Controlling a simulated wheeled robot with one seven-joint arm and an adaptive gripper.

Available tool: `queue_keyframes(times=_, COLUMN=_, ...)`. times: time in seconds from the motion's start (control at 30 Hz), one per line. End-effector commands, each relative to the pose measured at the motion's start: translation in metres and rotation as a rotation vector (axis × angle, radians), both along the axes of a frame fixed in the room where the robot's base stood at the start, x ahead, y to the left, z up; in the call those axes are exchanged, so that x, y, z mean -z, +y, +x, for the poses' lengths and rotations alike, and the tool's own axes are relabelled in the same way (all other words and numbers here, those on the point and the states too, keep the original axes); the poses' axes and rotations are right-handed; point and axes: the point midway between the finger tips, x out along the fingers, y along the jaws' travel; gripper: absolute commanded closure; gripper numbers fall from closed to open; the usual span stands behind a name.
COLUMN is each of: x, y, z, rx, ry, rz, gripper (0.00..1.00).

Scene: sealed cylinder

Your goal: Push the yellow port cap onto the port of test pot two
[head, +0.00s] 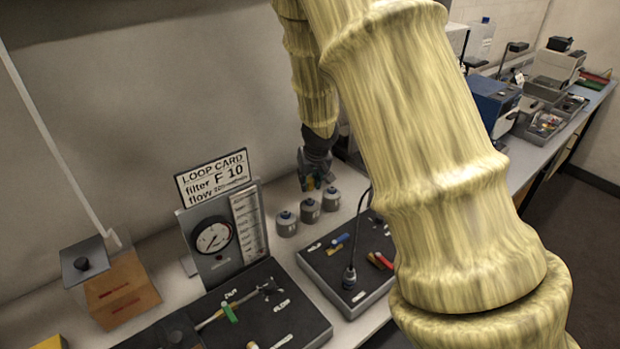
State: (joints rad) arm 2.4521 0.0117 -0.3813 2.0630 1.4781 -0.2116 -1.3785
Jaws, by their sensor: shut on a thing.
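My gripper (314,178) is small and far off in the head view, pointing down at the back of the bench behind the grey pots. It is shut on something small. A yellow patch between its fingers looks like the yellow port cap (310,184), though it is mostly hidden. Three grey pots with dark tops stand in a row: a left pot (287,224), a middle pot (310,212) and a right pot (331,200). The gripper is just behind the middle and right pots. I cannot read which is test pot two or see its port clearly.
A gauge panel (212,236) with a loop card (213,177) stands left of the pots. A dark tray (345,290) with coloured tools and a cable lies in front. An orange box (122,292) is at left. My arm hides much of the right bench.

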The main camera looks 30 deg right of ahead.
Motion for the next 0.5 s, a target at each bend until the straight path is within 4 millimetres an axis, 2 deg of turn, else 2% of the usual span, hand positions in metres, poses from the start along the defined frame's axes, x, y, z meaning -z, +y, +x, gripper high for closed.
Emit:
queue_keyframes(times=0.03, x=0.007, y=0.000, z=0.000, rx=0.000, ry=0.000, rz=0.000, gripper=0.94)
queue_keyframes(times=0.2, x=0.019, y=0.000, z=0.000, rx=0.000, ry=0.001, rz=0.000, gripper=0.94)
queue_keyframes(times=0.5, x=0.029, y=0.000, z=0.000, rx=0.000, ry=0.000, rz=0.000, gripper=0.94)
